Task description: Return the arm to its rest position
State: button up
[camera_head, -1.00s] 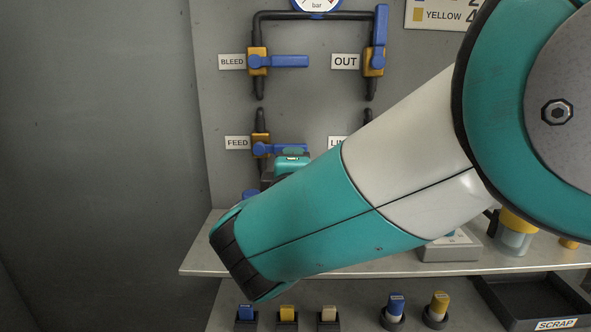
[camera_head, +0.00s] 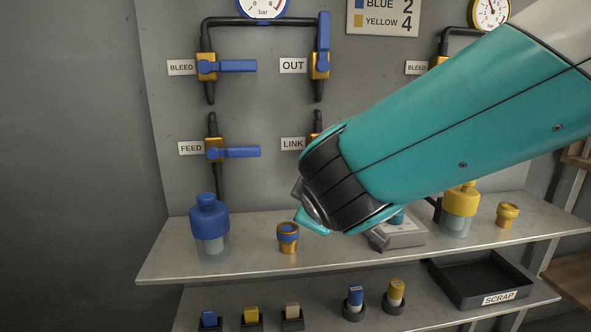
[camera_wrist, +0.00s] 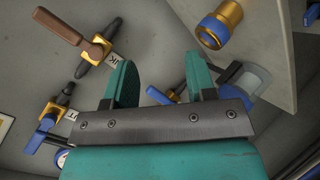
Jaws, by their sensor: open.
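My arm, teal with a black wrist section, crosses the right half of the head view in front of the panel and shelf. In the head view its end hides most of my gripper. In the wrist view the two teal fingers of my gripper (camera_wrist: 157,85) stand apart with nothing between them. A brass fitting with a blue ring (camera_wrist: 219,24) shows beyond the fingers, and a brass fitting with a blue ring also stands on the shelf in the head view (camera_head: 288,238).
The shelf (camera_head: 160,262) carries a blue-capped container (camera_head: 210,225), a yellow-capped container (camera_head: 460,210), a brass fitting (camera_head: 507,214) and a grey device (camera_head: 400,236). Blue-handled valves (camera_head: 232,66) are on the panel behind. Below are several small holders and a black SCRAP tray (camera_head: 485,280).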

jog(key=s+d+f+m+g+y, duration=0.1)
jog(key=s+d+m+g+y, duration=0.15)
jog(key=s+d+g, duration=0.7)
jog(key=s+d+f+m+g+y, duration=0.1)
jog(key=s+d+m+g, duration=0.2)
jog(key=s, duration=1.3)
notch_tip(320, 180, up, 25)
jog(key=s+p, duration=0.1)
jog(key=p, duration=2.3)
jog(key=shift+a+f+t, duration=0.2)
jog(key=shift+a+t, duration=0.1)
jog(key=shift+t, duration=0.15)
jog(key=shift+m, duration=0.25)
